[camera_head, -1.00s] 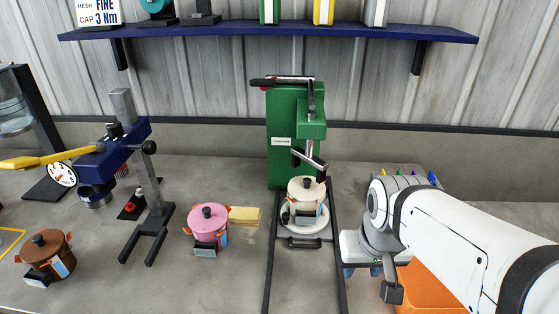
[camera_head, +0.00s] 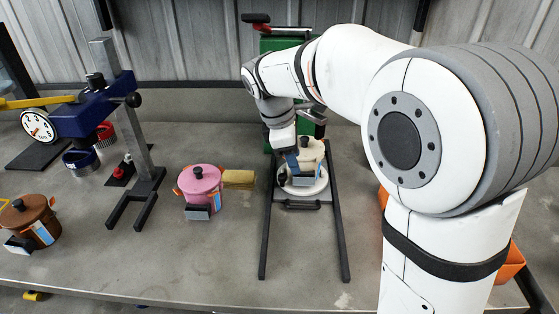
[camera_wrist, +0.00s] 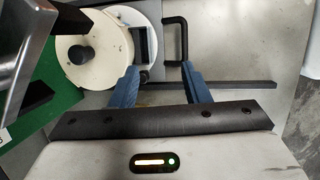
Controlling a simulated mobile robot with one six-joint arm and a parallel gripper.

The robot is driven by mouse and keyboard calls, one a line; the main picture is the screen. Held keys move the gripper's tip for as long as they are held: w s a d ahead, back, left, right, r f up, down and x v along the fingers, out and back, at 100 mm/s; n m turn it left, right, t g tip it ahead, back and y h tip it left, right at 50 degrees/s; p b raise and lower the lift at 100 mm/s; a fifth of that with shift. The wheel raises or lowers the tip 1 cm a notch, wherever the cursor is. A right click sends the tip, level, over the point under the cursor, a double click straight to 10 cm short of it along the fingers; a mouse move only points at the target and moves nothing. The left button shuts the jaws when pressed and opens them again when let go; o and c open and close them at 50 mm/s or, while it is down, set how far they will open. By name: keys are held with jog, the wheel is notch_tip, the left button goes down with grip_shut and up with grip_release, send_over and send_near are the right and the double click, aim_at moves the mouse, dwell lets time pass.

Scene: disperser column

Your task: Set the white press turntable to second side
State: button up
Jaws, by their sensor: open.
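The white press turntable (camera_head: 318,189) is a round white disc in front of the green press (camera_head: 268,134). It also shows in the wrist view (camera_wrist: 148,14). A cream pot (camera_head: 312,153) with dark side handles stands on it, partly hidden by my gripper. The pot shows from above in the wrist view (camera_wrist: 90,62). My gripper (camera_head: 294,160) points down at the pot's left front.
Two dark rails (camera_head: 338,235) run forward from the press, with a black pull handle (camera_head: 302,205) between them. A pink pot (camera_head: 200,183) and yellow block (camera_head: 238,179) stand left. A blue-headed press (camera_head: 90,115) and brown pot (camera_head: 30,222) are further left. An orange bin (camera_head: 512,262) is right.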

aim_at(282, 176)
jog(key=w+a+f+n+h+b, duration=0.1)
jog(key=w+a+f+n, duration=0.25)
jog(key=a, duration=0.25)
jog(key=shift+n, duration=0.45)
jog(key=x, duration=0.2)
jog(key=b+x, duration=0.1)
jog(key=x, duration=0.3)
jog(key=shift+w+d+f+b, duration=0.2)
jog(key=shift+w+d+b, duration=0.1)
jog(key=shift+w+d, duration=0.15)
jog(key=shift+c, duration=0.4)
grip_shut()
